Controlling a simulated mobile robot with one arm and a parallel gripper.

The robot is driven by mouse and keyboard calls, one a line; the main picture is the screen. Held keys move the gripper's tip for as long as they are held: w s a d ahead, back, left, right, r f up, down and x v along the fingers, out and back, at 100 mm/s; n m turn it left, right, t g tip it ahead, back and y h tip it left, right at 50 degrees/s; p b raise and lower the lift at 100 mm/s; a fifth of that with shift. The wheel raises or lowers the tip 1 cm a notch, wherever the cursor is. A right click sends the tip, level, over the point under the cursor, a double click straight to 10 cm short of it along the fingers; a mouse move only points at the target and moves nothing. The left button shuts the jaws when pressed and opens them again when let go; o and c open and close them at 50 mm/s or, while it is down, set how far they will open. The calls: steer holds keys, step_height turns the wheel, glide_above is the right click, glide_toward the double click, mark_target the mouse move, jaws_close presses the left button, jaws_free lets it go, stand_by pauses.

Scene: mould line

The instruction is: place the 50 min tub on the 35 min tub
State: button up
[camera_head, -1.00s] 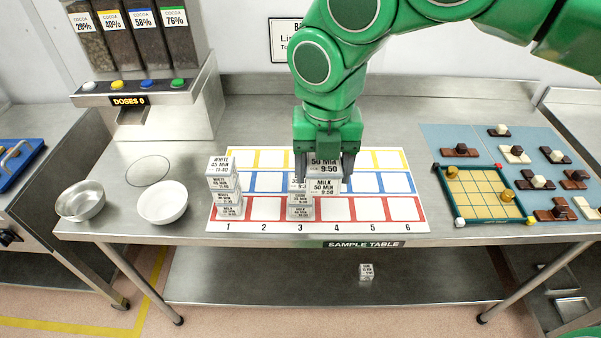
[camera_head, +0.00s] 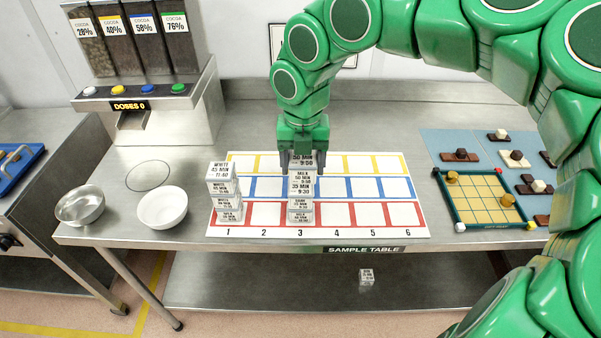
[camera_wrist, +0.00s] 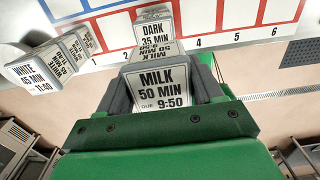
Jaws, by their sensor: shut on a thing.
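My gripper (camera_head: 302,165) is shut on the 50 min tub (camera_head: 302,178), a small pale tub labelled "MILK 50 MIN 9:50". It also shows between the fingers in the wrist view (camera_wrist: 162,88). The held tub is upright over column 3 of the sample mat. The 35 min tub (camera_head: 300,190), labelled 9:30, shows just below it. In the wrist view the "DARK 35 MIN" tub (camera_wrist: 154,28) lies past the held one. I cannot tell whether the two touch.
A stack of white-labelled tubs (camera_head: 224,188) stands on column 1. The mat (camera_head: 405,212) is clear in columns 4 to 6. Two bowls, one a white bowl (camera_head: 162,206), stand left. A green-framed board (camera_head: 482,200) lies right. One tub (camera_head: 366,277) sits on the lower shelf.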

mark_target(301, 175)
steer(key=shift+w+a+f, duration=0.25)
steer(key=shift+w+f, duration=0.5)
steer(key=shift+f, duration=1.6)
steer(key=shift+f, duration=0.1)
steer(key=o, duration=1.1)
